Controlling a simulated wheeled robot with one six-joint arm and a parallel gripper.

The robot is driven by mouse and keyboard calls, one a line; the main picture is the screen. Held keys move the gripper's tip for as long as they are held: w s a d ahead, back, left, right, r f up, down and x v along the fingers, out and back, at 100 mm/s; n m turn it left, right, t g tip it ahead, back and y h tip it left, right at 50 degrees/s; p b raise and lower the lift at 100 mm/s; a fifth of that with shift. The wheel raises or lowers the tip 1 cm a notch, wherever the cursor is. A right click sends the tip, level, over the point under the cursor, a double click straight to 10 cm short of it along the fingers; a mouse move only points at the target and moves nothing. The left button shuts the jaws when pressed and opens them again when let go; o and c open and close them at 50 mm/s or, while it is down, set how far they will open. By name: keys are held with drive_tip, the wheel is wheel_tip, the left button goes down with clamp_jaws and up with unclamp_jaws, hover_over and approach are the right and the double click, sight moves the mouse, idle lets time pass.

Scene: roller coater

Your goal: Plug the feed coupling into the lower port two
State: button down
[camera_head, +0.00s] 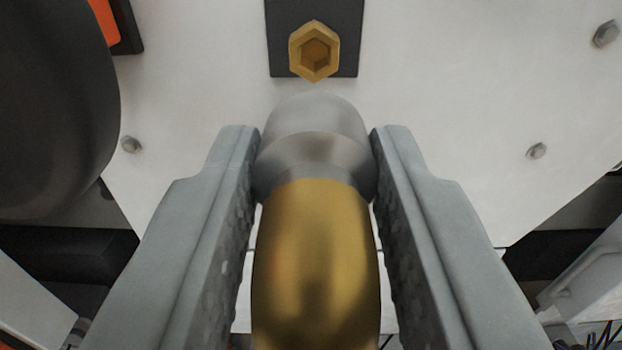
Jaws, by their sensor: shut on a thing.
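My gripper (315,160) comes in from the bottom of the view, with its two grey jaws on either side of the feed coupling (315,265). The jaws are shut on the coupling. The coupling has a brass body and a rounded silver-grey front end that points up the picture. A brass hexagonal port (315,52) with a dark recess sits on a black block on the white panel. It lies just beyond the coupling's tip, nearly in line with it, and a gap shows between them. No label shows which port this is.
The white panel (440,90) carries several bolts, one of them at upper right (606,33). A large dark rounded body (50,110) stands close at left. An orange and black part (112,22) is at upper left. Dark gaps and cables show at lower right.

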drive_tip(key=shift+w, duration=0.1)
drive_tip(key=shift+w, duration=3)
drive_tip(key=shift+w, duration=1.3)
drive_tip(key=c, duration=1)
unclamp_jaws()
drive_tip(key=shift+s, duration=0.1)
drive_tip(key=s, duration=1.7)
